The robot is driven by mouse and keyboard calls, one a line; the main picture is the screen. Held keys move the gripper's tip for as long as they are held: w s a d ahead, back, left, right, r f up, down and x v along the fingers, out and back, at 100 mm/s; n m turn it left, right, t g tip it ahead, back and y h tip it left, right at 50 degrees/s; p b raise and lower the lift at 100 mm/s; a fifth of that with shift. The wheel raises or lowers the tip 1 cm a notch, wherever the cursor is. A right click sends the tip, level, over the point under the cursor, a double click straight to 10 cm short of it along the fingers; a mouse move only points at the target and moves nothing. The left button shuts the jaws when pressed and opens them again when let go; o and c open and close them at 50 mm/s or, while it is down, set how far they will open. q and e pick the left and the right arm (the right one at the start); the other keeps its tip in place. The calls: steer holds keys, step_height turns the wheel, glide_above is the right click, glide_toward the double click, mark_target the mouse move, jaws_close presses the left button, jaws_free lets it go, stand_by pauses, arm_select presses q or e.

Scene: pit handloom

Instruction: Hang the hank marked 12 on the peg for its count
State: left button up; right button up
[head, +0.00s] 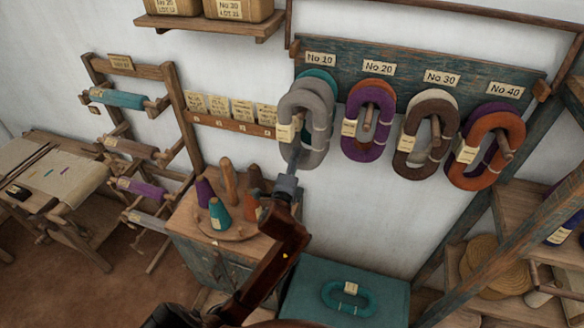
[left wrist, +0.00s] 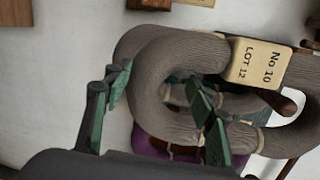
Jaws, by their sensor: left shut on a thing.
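The grey hank (head: 287,137) hangs at the No 10 place on the teal peg board (head: 413,68). In the left wrist view the grey hank (left wrist: 165,105) has a tag (left wrist: 258,65) reading No 10, LOT 12. My left gripper (head: 290,168) is shut on the hank's lower left part; its green-padded fingers (left wrist: 160,95) lie either side of the yarn. A teal hank (head: 322,75) shows behind the grey yarn. My right gripper is not in view.
Purple (head: 347,135), brown (head: 403,160) and orange (head: 520,130) hanks hang close by on the right. A cabinet with cones (head: 220,215) stands lower left. A blue chest (head: 385,300) bearing a teal hank (head: 368,298) is below. A shelf (head: 205,28) is above left.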

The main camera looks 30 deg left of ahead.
arm_select(q)
steer(key=shift+d+b+x, duration=0.15)
steer(key=shift+b+x, duration=0.45)
steer(key=shift+x, duration=0.6)
steer(key=shift+d+b+x, duration=0.1)
steer(key=shift+b+x, duration=0.45)
steer(key=shift+x, duration=0.65)
steer(key=shift+w+a+f, duration=0.1)
steer(key=shift+w+f, duration=0.2)
steer(key=shift+f, duration=0.3)
steer(key=shift+w+f, duration=0.25)
steer(key=shift+f, duration=0.55)
steer(key=o, duration=1)
steer(key=shift+c, duration=0.2)
steer(key=o, duration=0.4)
steer(key=shift+w+r, duration=0.1)
steer(key=shift+r, duration=0.2)
